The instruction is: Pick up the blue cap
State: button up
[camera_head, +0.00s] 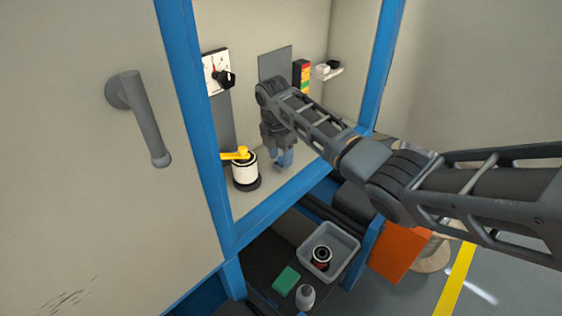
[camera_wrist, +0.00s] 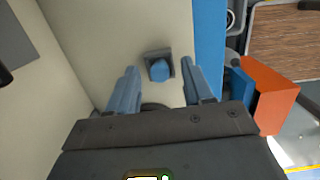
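The blue cap (camera_wrist: 160,70) sits on a small dark square base (camera_wrist: 147,57) on the pale shelf, seen in the wrist view. My gripper (camera_wrist: 160,78) has two blue fingers spread apart, one on each side in the picture. The cap appears in the gap between the fingertips, and neither finger looks to touch it. In the head view my gripper (camera_head: 283,158) points down over the shelf inside the blue-framed cabinet. The cap cannot be told apart from the blue fingers there.
A white canister with a yellow lever (camera_head: 243,168) stands left of my gripper. A dial with a black knob (camera_head: 217,73) and a stack light (camera_head: 302,76) are behind. Blue posts frame the opening. Below is a grey bin (camera_head: 345,243) holding a spool. An orange panel (camera_wrist: 262,95) is at right.

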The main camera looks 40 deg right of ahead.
grip_shut()
jog(key=shift+r, duration=0.15)
dwell(0.4)
jog(key=shift+r, duration=0.3)
jog(key=r, duration=0.3)
jog(key=shift+s+d+r+b, duration=0.2)
jog(key=shift+d+r+b, duration=0.1)
jog(key=shift+d+b, duration=0.1)
jog(key=s+d+r+b, duration=0.1)
jog(key=s+d+r, duration=0.5)
jog(key=d, duration=0.3)
jog(key=shift+r, duration=0.25)
